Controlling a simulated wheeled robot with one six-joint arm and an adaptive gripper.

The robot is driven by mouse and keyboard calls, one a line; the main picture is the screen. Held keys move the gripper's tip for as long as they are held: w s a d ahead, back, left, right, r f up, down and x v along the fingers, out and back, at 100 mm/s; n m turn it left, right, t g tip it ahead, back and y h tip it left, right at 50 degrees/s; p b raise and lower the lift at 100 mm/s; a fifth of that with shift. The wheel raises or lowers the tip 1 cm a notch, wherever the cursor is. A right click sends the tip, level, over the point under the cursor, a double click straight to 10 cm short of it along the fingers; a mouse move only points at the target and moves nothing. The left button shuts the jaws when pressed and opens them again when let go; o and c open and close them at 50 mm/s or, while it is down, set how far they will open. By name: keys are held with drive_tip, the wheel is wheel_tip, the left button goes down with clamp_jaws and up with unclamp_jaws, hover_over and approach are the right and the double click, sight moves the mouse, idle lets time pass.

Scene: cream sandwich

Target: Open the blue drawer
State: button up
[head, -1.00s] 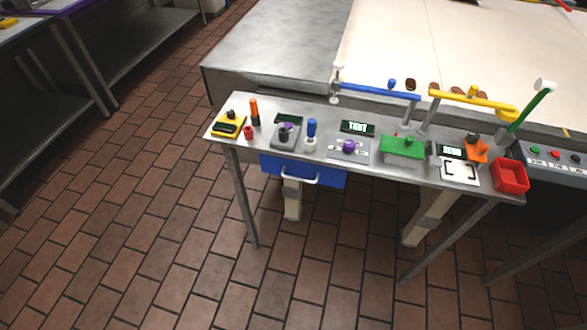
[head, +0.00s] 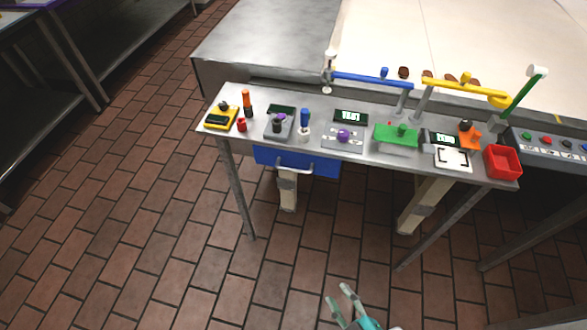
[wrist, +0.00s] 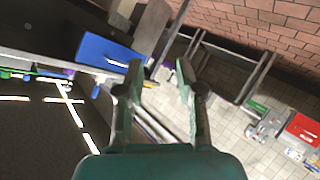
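The blue drawer (head: 322,165) hangs under the front edge of the metal table and looks shut. Its pale bar handle (head: 284,165) is on its front face. My gripper (head: 339,298) is at the bottom of the head view, in front of the table, apart from the drawer and to its right. Its two fingers are spread with nothing between them. In the wrist view my gripper (wrist: 159,65) is open, and a blue surface that looks like the drawer (wrist: 105,50) lies beyond the left finger, not touching it.
The metal table (head: 225,143) carries several small devices, including a green block (head: 393,137), a purple knob (head: 344,135) and a red bin (head: 502,162). Table legs (head: 236,195) stand on both sides below. The brick floor (head: 150,240) in front is clear.

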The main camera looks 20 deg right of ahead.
drive_tip(key=w+f+n+h, duration=0.1)
drive_tip(key=w+f+n, duration=0.15)
drive_tip(key=w, duration=0.65)
drive_tip(key=n+h, duration=0.2)
drive_tip(key=h, duration=0.6)
approach(293, 171)
drive_tip(key=x, duration=1)
drive_tip(key=shift+w+d+f, duration=0.15)
drive_tip(key=shift+w+d, duration=0.05)
drive_tip(key=shift+w, duration=0.05)
clamp_jaws()
